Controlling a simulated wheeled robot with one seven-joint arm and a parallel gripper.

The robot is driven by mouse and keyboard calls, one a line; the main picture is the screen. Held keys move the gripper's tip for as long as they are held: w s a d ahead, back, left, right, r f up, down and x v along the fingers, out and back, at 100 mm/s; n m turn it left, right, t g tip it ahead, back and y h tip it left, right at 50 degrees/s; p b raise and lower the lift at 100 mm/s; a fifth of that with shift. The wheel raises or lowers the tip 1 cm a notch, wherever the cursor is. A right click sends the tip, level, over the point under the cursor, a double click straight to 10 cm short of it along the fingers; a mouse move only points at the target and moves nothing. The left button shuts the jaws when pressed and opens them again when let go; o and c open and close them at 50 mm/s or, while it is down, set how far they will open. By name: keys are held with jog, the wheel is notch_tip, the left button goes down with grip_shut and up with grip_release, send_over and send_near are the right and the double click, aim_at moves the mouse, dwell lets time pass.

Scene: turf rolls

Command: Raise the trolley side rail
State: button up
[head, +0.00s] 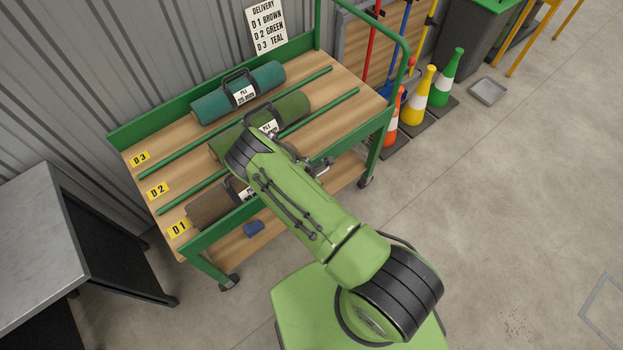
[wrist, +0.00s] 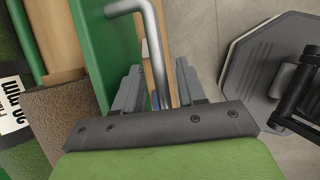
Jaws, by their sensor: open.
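The trolley (head: 345,77) is a green-framed wooden cart by the wall. A green side rail (head: 222,227) runs along its near edge, partly hidden by my arm; a green strip (wrist: 97,50) beside the handle in the wrist view appears to be this rail. A bent grey metal handle (wrist: 152,45) reaches down between the fingers of my gripper (wrist: 158,90). The fingers are open, one on each side of the handle, with gaps showing. In the head view my gripper is mostly hidden behind my arm, near the middle of the trolley's near edge.
Brown (head: 212,205), green (head: 290,107) and teal (head: 212,105) turf rolls with black handles lie in bays D1, D2 and D3. A blue object (head: 254,228) shows below the deck. Cones (head: 418,86) stand right; a grey table (head: 45,235) stands left. Floor at right is open.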

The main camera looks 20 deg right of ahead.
jog(key=p+v, duration=0.1)
jog(key=v, duration=1.4)
jog(key=shift+r, duration=0.3)
jog(key=shift+s+a, duration=0.1)
jog(key=s+r+m+y, duration=0.2)
jog(key=r+m, duration=0.4)
jog(key=r, duration=0.6)
jog(key=s+r+m+y, duration=0.1)
jog(key=s+r+m, duration=0.2)
jog(key=r+m, duration=0.55)
jog(key=s+d+r+m+t, duration=0.2)
jog(key=s+r+m, duration=0.5)
jog(key=s+r, duration=0.9)
jog(key=shift+s+y, duration=0.3)
jog(key=shift+s, duration=0.6)
jog(key=shift+d, duration=0.15)
